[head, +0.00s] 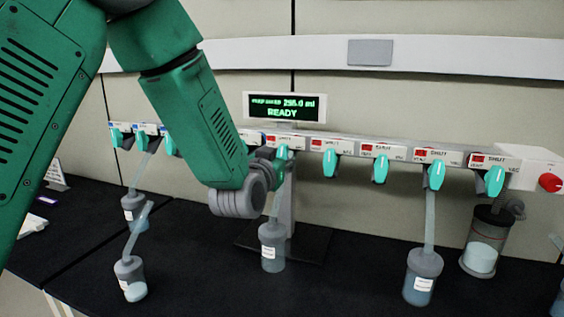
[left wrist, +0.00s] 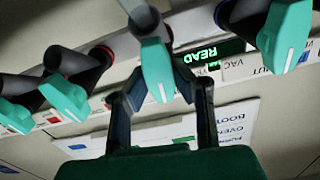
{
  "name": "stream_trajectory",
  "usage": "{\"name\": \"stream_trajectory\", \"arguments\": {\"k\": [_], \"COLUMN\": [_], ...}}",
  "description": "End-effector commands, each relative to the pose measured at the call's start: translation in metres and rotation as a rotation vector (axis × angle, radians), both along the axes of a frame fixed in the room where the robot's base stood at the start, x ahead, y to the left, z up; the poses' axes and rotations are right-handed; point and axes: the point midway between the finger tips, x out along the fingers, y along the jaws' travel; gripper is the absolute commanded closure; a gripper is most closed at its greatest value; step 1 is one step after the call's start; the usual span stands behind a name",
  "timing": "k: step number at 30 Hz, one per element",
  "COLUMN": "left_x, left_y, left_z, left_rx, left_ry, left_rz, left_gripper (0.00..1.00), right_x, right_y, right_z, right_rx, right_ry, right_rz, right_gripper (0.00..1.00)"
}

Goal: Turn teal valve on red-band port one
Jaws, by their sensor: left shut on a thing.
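A white manifold rail (head: 345,149) carries several teal valves, with red-marked labels to the right of my arm and blue-marked ones at the far left. My left gripper (head: 273,163) is at the teal valve (head: 282,152) under the leftmost clearly visible red-marked label (head: 271,139). In the left wrist view, this teal valve (left wrist: 158,75) sits between the two dark fingers of my left gripper (left wrist: 162,92), which is shut on it. My arm hides part of the rail left of this valve. My right gripper is not in view.
A display (head: 284,107) reading READY stands above the rail. Neighbouring teal valves (head: 330,162) are close by. A red knob (head: 550,183) is at the right end.

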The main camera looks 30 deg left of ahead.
Motion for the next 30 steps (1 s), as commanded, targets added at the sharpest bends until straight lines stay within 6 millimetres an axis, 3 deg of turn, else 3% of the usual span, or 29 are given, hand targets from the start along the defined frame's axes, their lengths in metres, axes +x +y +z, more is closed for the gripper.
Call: {"name": "stream_trajectory", "arguments": {"k": [9, 23, 24, 26, 30], "left_x": [-0.0005, -0.0006, -0.0006, -0.0006, -0.0003], "left_y": [0.0009, 0.0019, 0.0019, 0.002, 0.002], "left_z": [-0.0007, 0.0001, 0.0001, 0.0002, 0.0], "left_rx": [-0.095, -0.108, -0.107, -0.107, -0.107], "left_ry": [-0.021, -0.025, -0.025, -0.026, -0.026], "left_rz": [0.0, 0.002, 0.002, 0.002, 0.002], "left_gripper": [1.0, 1.0, 0.78, 0.62, 0.62], "right_x": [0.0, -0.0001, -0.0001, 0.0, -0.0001], "right_y": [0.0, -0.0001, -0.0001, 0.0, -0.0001], "right_z": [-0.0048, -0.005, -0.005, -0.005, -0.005], "right_rx": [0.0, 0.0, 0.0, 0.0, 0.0], "right_ry": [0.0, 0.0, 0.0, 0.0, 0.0], "right_rz": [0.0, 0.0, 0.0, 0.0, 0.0], "right_gripper": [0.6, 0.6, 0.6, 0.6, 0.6]}}
